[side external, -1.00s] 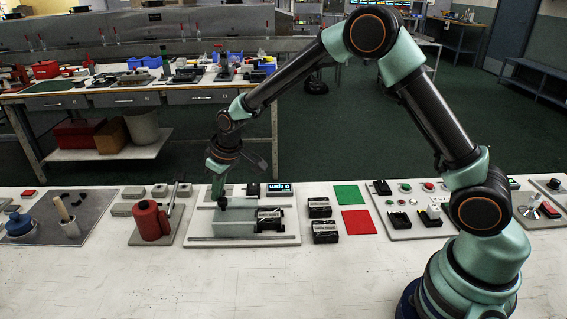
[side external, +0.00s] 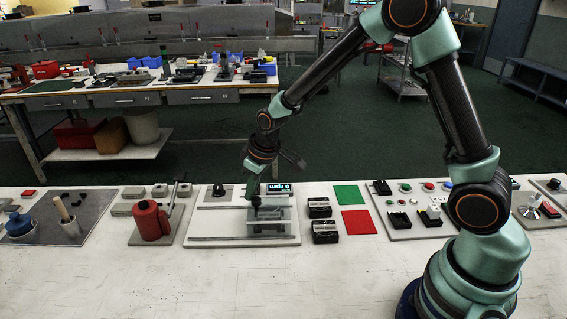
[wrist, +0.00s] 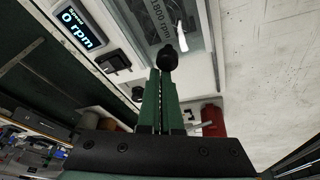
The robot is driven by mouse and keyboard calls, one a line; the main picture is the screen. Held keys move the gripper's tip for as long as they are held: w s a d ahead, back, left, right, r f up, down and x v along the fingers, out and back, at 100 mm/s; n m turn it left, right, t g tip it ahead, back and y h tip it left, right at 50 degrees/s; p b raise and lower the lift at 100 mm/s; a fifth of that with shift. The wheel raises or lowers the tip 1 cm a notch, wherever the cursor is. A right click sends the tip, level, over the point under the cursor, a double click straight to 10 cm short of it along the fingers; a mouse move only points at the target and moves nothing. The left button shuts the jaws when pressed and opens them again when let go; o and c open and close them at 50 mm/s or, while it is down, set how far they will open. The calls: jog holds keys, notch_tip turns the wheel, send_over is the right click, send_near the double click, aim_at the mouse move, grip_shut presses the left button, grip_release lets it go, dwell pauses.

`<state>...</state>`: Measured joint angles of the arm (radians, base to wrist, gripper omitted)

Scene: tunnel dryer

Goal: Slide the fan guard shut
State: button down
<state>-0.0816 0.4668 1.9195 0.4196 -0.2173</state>
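The fan guard (side external: 285,228) is a clear, pale-framed cover on the light base panel. It sits over the dark fan unit at the panel's right part, which shows dimly through it. In the wrist view, the guard (wrist: 190,20) is at the top, with "1800 rpm" lettering seen through it. A dark round knob (wrist: 168,57) is at my fingertips. My gripper (side external: 256,200) points down at the guard's left part. In the wrist view, its green fingers (wrist: 166,75) are close together at the knob, with a thin gap between them. The exact contact is partly hidden.
A display (side external: 279,188) reads 0 rpm behind the guard, with a dark dial (side external: 219,191) to its left. Two black blocks (side external: 325,231) stand right of the panel, near green and red squares. A red cylinder (side external: 151,222) stands at left. The front table is clear.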

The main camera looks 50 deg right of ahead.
jog(key=w, duration=0.2)
jog(key=w+a, duration=0.1)
jog(key=w, duration=0.1)
jog(key=shift+a+r, duration=0.1)
jog(key=s+d+r+m+t, duration=0.1)
jog(key=s+d+r, duration=0.1)
jog(key=s+r, duration=0.5)
jog(key=s+d+r, duration=0.1)
jog(key=s+r, duration=0.4)
jog(key=r, duration=0.4)
jog(key=s+d+r+m, duration=0.1)
jog(key=s+d+m, duration=0.1)
jog(key=s, duration=0.8)
jog(key=shift+s+t, duration=0.35)
jog(key=shift+t, duration=0.05)
